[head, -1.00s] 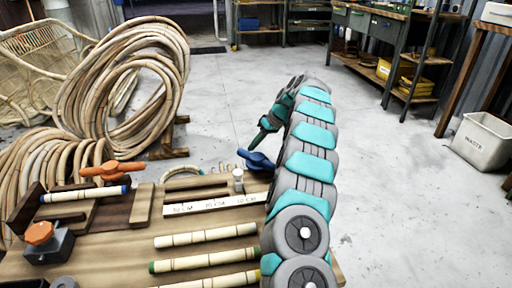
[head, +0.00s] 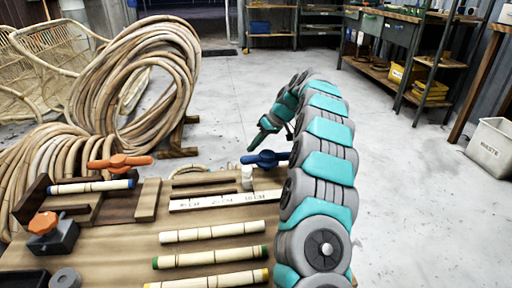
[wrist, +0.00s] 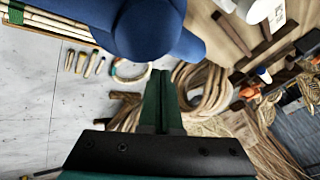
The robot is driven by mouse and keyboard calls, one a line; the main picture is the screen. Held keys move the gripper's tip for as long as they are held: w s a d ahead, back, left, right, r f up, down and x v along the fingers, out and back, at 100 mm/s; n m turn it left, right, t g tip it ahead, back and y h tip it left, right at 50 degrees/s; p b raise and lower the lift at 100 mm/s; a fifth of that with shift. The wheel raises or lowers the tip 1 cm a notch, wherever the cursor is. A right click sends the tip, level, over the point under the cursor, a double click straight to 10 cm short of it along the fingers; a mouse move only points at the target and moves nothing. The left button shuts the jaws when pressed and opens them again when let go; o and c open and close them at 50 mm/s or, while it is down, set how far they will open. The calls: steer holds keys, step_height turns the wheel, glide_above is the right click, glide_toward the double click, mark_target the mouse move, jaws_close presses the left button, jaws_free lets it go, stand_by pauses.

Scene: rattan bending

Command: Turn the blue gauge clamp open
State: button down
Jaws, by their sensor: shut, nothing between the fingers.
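The blue gauge clamp (head: 266,159) sits at the back right edge of the wooden bench, behind the printed ruler (head: 225,200). In the wrist view the blue clamp (wrist: 150,28) fills the upper middle, very close to the camera. My gripper (head: 265,130) points down just above the clamp in the head view. In the wrist view my gripper's green fingers (wrist: 162,105) are together and empty, with their tips close to the lower edge of the clamp. I cannot tell whether they touch it.
An orange clamp (head: 120,162) and an orange knob (head: 43,222) stand on the bench's left. Several rattan pieces (head: 212,232) lie in front of the ruler. Large rattan coils (head: 140,75) stand behind.

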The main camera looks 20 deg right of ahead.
steer(key=shift+s+a, duration=0.2)
stand_by(0.3)
steer(key=shift+r, duration=0.1)
stand_by(0.3)
steer(key=v, duration=0.7)
steer(key=shift+d+r, duration=0.2)
steer(key=shift+r, duration=0.1)
